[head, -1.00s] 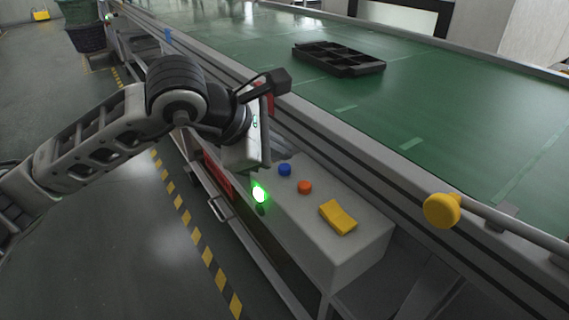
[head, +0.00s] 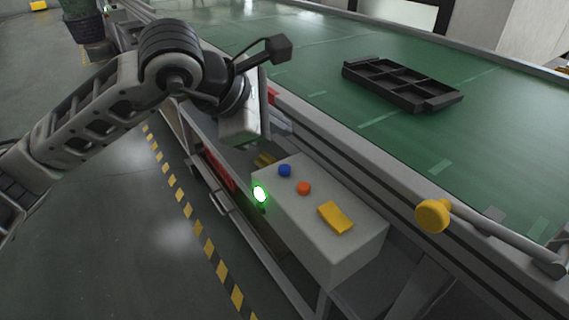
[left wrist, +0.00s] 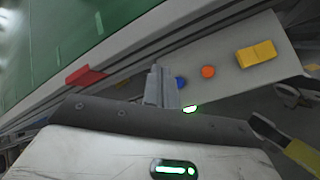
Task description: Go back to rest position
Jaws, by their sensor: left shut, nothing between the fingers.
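My left gripper (head: 243,122) is up beside the conveyor's side rail, past the far end of the control box (head: 325,250). Its fingers are mostly hidden behind the hand in the head view. In the left wrist view its grey fingers (left wrist: 160,86) are together and empty. The pale box carries a blue button (head: 285,170), an orange button (head: 304,188) and a yellow rocker piece (head: 336,217). A green light (head: 260,194) glows on its side. In the left wrist view the fingers overlap the picture near the blue button (left wrist: 180,83); contact cannot be told. My right gripper is out of view.
The green conveyor belt (head: 320,90) runs behind the box and bears a black compartment tray (head: 402,84). A yellow knob (head: 433,215) on a bar juts out at right. A plant pot (head: 84,28) stands far left. The floor at left is open, with striped tape (head: 190,212).

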